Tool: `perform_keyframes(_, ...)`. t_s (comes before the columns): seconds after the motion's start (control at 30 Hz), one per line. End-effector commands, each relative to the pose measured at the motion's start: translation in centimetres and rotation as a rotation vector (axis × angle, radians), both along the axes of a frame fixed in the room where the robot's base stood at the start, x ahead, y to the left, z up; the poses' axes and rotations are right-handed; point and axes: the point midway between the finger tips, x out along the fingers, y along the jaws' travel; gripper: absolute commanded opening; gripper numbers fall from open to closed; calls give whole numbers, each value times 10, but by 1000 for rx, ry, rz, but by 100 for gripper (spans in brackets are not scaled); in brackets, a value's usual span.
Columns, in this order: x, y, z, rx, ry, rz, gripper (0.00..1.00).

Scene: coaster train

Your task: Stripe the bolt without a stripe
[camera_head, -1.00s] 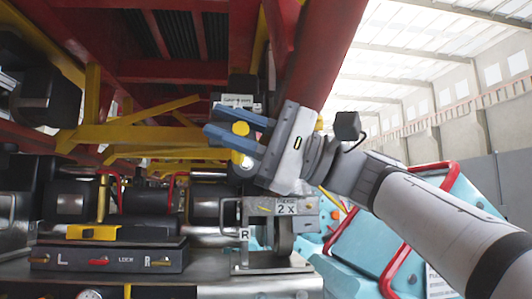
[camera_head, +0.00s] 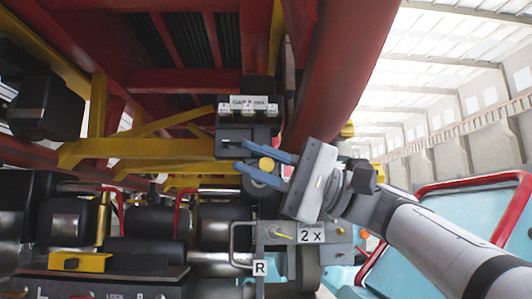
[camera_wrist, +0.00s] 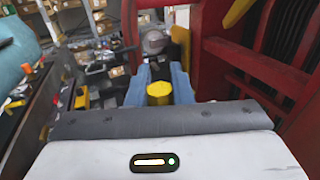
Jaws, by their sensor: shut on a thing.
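My gripper (camera_head: 242,156) has blue fingers closed around a yellow piece (camera_head: 266,164), which looks like the end of a marker. The yellow piece also shows between the fingers in the wrist view (camera_wrist: 159,92). The fingertips are just below and in front of a dark block (camera_head: 247,135) with a white "GAP" label (camera_head: 248,103). Small bolt-like marks show at the label, too small to tell whether any bears a stripe. I cannot tell whether the held piece touches the block.
A grey housing (camera_head: 303,258) marked "2 x" sits below my gripper. A thick red tube (camera_head: 345,70) and yellow braces (camera_head: 140,147) hem in the space above and left. A light-blue panel with a red rail (camera_head: 440,190) stands at the right.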

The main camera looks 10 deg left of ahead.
Motion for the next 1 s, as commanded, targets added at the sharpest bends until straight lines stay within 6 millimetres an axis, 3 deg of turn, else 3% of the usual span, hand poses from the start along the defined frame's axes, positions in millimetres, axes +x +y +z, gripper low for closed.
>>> perform_keyframes(1.0,21,4,0,0,-1,2,2)
